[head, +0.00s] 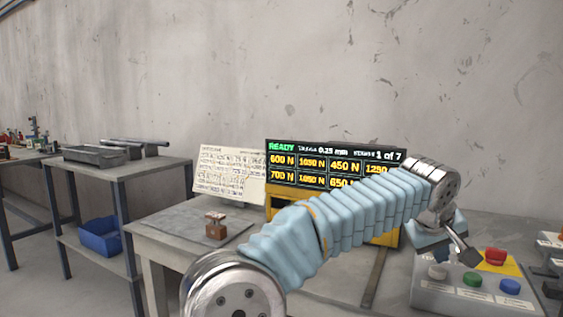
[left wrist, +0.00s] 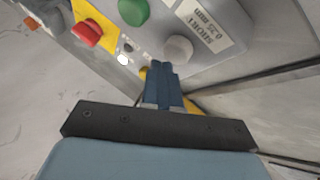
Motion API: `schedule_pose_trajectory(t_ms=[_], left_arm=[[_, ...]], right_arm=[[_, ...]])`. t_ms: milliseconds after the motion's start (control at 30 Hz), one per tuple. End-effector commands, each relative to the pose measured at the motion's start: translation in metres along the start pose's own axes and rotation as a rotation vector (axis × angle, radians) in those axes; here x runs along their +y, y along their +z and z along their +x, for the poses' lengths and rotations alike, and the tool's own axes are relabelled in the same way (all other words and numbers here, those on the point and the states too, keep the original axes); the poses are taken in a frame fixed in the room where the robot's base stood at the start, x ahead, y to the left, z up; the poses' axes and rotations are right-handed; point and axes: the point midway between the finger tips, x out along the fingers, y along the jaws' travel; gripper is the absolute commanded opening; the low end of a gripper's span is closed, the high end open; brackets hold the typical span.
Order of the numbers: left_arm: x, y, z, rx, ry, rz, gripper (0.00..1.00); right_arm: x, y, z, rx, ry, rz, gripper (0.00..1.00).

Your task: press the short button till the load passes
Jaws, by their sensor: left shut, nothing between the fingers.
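The button box (head: 425,294) stands at the lower right of the head view. Its pale grey short button (head: 437,272) is at the left of the row, left of a green and a blue button. In the left wrist view, the short button (left wrist: 178,49) is beside a label reading SHORT 0.25 mm. My left gripper (left wrist: 158,68) is shut and empty, its fingertips close beside the button; I cannot tell if they touch. The display (head: 335,165) reads READY, 0.25 mm, 1 of 7, above several load values in yellow. My right gripper is out of view.
A red button (head: 495,257) on a yellow plate is at the box's back; the green (head: 472,279) and blue (head: 509,286) buttons are nearby. A printed sheet (head: 228,172) stands left of the display. A small brown-based block (head: 215,229) sits on a grey mat.

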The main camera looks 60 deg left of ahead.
Motion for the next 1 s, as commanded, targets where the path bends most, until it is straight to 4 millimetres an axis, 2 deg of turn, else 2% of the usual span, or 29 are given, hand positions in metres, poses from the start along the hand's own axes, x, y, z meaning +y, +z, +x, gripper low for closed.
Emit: schedule_pose_trajectory(t_ms=[167, 1000], left_arm=[[-0.0037, 0.0035, 0.0064, 0.000, 0.000, 0.000, 0.00], [-0.0049, 0.0048, 0.0088, 0.000, 0.000, 0.000, 0.00]], right_arm=[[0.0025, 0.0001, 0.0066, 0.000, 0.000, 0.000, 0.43], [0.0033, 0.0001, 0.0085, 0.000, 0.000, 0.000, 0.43]])
